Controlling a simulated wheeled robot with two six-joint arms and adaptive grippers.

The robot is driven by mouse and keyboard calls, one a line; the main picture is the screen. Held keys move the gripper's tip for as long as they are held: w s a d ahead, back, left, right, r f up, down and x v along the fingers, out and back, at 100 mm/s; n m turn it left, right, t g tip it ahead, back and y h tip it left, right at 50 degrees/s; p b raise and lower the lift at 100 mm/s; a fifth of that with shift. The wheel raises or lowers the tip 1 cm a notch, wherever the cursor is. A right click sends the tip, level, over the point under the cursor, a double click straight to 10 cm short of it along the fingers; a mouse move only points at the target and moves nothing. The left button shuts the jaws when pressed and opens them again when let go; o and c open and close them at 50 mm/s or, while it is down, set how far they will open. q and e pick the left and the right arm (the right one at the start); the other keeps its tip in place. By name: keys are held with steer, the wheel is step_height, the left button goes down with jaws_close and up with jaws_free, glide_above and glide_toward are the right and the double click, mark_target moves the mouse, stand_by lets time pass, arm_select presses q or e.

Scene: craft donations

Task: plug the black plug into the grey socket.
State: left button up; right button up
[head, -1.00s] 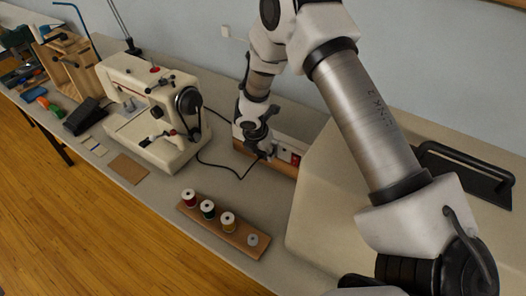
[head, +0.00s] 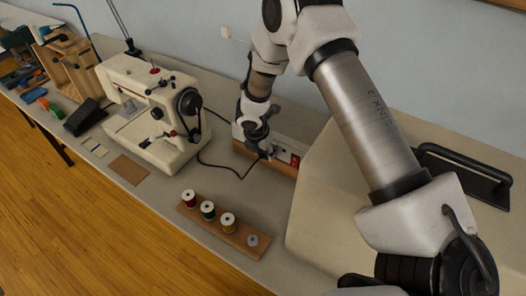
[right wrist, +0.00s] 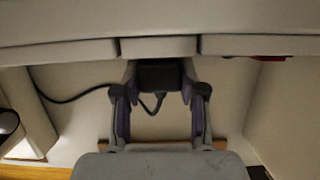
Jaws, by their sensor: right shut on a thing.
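My right gripper (head: 264,152) is at the white power strip against the wall in the head view. In the right wrist view its two fingers (right wrist: 160,104) are shut on the sides of the black plug (right wrist: 160,75). The plug's far end is right at the edge of a light grey block (right wrist: 158,47), which looks like the grey socket. I cannot tell whether the plug is in it or only up against it. A black cord (right wrist: 72,98) runs from the plug to the left. In the head view the arm hides the plug. My left gripper is out of view.
The power strip (head: 284,154) has a red switch and a brown wooden base. A cream sewing machine (head: 150,110) stands to its left, and a large beige case (head: 345,190) to its right. A wooden rack (head: 246,238) with several thread spools lies in front.

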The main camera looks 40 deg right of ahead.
steer(key=shift+d, duration=0.25)
steer(key=o, duration=1.1)
steer(key=shift+w, duration=0.1)
steer(key=v, duration=1.2)
